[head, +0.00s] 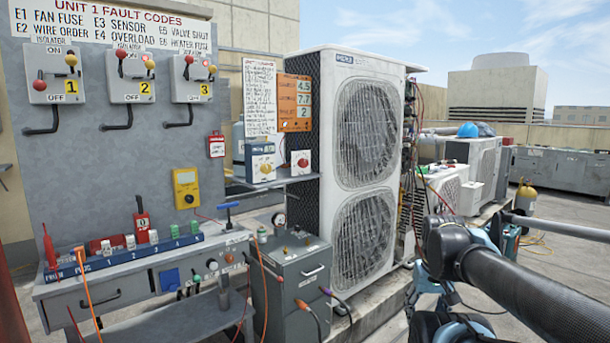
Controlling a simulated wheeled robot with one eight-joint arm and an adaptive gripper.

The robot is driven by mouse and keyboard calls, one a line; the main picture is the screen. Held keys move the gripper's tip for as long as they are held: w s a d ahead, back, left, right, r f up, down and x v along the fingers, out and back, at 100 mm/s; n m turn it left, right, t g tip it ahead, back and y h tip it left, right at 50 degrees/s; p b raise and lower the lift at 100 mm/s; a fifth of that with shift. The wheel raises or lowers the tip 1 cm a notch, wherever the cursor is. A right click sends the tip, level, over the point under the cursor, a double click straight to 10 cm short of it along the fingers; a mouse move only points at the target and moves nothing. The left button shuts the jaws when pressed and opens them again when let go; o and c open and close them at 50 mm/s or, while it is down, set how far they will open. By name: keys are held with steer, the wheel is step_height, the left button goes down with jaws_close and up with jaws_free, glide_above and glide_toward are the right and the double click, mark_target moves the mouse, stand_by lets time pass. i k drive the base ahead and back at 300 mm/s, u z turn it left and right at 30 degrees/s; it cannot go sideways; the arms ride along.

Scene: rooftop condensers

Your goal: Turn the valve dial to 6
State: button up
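A white control box (262,161) with a yellow knob and a scale around it stands on the shelf left of the big condenser. Beside it is a smaller white box (301,162) with a red knob. The markings on both are too small to read, so I cannot tell which is the valve dial or where it points. An orange display panel (295,102) above them shows 4.5, 7.7 and 2. My dark arm reaches in from the right, well apart from both boxes. I cannot make out my gripper's fingers.
A two-fan condenser (365,150) stands right of the shelf. A grey cabinet (290,280) with a gauge and cables stands below the shelf. Left are a fault-code board (110,190) with three isolator switches, a yellow meter (186,188) and a bench (140,282). Open rooftop floor lies at right.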

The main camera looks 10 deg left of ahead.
mark_target(302, 163)
steer(key=z, duration=1.1)
steer(key=k, duration=1.05)
steer(key=u, duration=1.05)
steer(key=i, duration=1)
steer(key=z, duration=0.05)
